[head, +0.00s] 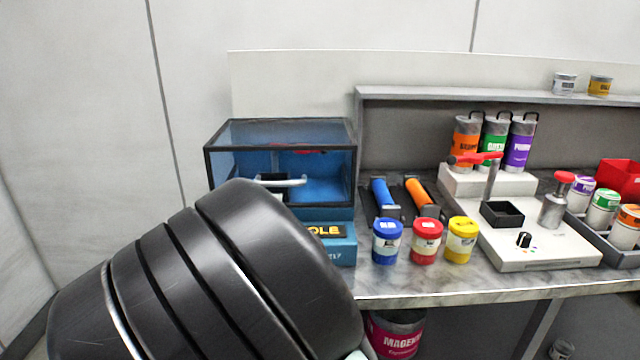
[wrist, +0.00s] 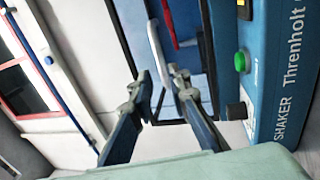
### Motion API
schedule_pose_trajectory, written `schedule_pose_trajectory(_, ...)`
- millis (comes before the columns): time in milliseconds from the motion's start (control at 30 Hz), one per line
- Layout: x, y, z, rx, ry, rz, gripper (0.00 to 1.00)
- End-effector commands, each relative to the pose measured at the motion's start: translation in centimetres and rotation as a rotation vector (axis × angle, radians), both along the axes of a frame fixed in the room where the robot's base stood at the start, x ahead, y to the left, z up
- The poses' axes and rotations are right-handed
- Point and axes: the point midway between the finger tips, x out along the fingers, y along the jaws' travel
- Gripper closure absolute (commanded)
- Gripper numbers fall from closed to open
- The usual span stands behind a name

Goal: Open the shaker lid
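The shaker (head: 342,250) is a blue machine at the left end of the bench. Its lid (head: 230,165) is a clear, dark-framed box and looks closed. A pale bar handle (head: 292,183) is on the lid's front. In the wrist view the blue shaker body (wrist: 285,75) is on the right, turned sideways. The handle (wrist: 157,45) appears just beyond my gripper (wrist: 160,82). My gripper's fingers are apart, with the handle's lower end near the fingertips. I cannot tell whether they touch it. In the head view my arm hides my gripper and part of the shaker.
Blue (head: 387,243), red (head: 426,243) and yellow (head: 461,241) tubs stand right of the shaker. Behind them lie a blue-handled (head: 382,194) and an orange-handled tool (head: 418,193). A white machine (head: 550,252) stands farther right. A green button (wrist: 240,61) is on the shaker's front.

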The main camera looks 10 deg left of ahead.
Motion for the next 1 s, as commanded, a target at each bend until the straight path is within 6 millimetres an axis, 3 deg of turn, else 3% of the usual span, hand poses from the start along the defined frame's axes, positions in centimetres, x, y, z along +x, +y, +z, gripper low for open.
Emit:
schedule_pose_trajectory(200, 4.2, 0.8, 0.8, 0.001, -0.001, -0.005, 0.84)
schedule_pose_trajectory(433, 7.6, 1.6, 1.5, 0.002, 0.002, -0.004, 0.84)
schedule_pose_trajectory(600, 8.7, 1.9, 1.7, 0.003, 0.003, -0.002, 0.84)
schedule_pose_trajectory(900, 8.9, 2.0, 1.7, 0.003, 0.004, -0.002, 0.84)
schedule_pose_trajectory(1000, 8.9, 1.9, 1.7, 0.003, 0.004, -0.002, 0.95)
